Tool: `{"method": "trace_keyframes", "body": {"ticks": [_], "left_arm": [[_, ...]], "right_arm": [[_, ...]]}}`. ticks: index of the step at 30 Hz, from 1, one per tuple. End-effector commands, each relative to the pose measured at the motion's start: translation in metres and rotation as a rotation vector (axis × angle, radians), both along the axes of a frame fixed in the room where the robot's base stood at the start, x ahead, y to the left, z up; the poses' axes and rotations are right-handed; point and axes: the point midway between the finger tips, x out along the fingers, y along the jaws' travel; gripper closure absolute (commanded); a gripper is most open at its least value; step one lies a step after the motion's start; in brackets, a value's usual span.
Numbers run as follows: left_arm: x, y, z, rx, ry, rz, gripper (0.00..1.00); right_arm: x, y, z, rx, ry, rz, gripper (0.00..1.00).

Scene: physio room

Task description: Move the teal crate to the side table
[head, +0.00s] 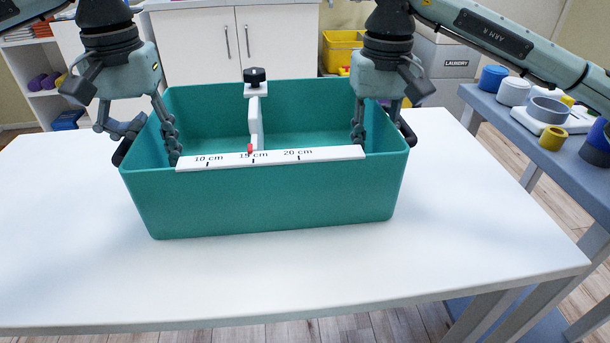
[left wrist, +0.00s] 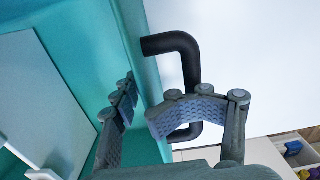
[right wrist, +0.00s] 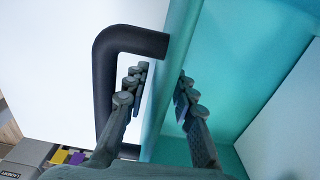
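The teal crate (head: 270,205) sits on the white table (head: 300,280), with a dark handle at each end. My left gripper (head: 148,140) straddles its left end wall, one finger inside and one outside. In the left wrist view the fingers are apart and the outer one overlaps the black handle (left wrist: 185,42). My right gripper (head: 382,135) straddles the right end wall the same way. In the right wrist view its fingers are apart around the rim, the outer one by the black handle (right wrist: 103,75). A blue-grey table (head: 590,195), seemingly the side table, stands at the right.
A white scale bar (head: 330,154) with centimetre marks and a black knob (head: 255,76) is on the crate. Cups, rolls and a white tray (head: 540,121) occupy the blue-grey table. A gap separates the tables. White cabinets (head: 235,45) and a laundry bin (head: 447,75) stand behind.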

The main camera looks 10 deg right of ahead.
Motion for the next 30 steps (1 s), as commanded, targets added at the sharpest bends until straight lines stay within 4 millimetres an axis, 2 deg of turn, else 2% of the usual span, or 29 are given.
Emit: {"method": "trace_keyframes", "body": {"ticks": [9,15,20,23,30], "left_arm": [[0.001,-0.001,0.067,-0.002,-0.004,0.001,0.58],[0.001,0.000,0.098,-0.001,-0.003,0.001,0.58],[0.000,0.000,0.108,0.000,-0.001,0.001,0.58],[0.000,0.000,0.110,0.000,-0.001,0.001,0.58],[0.000,0.001,0.110,0.000,-0.001,0.001,0.58]], "right_arm": [[0.000,0.001,0.000,0.001,0.000,0.001,0.74],[0.000,0.001,0.000,0.001,0.000,0.001,0.74],[0.000,0.001,0.002,0.001,-0.001,0.001,0.74],[0.000,0.001,0.012,0.001,-0.001,0.001,0.74],[0.001,0.001,0.061,0.003,-0.005,0.001,0.74]]}}
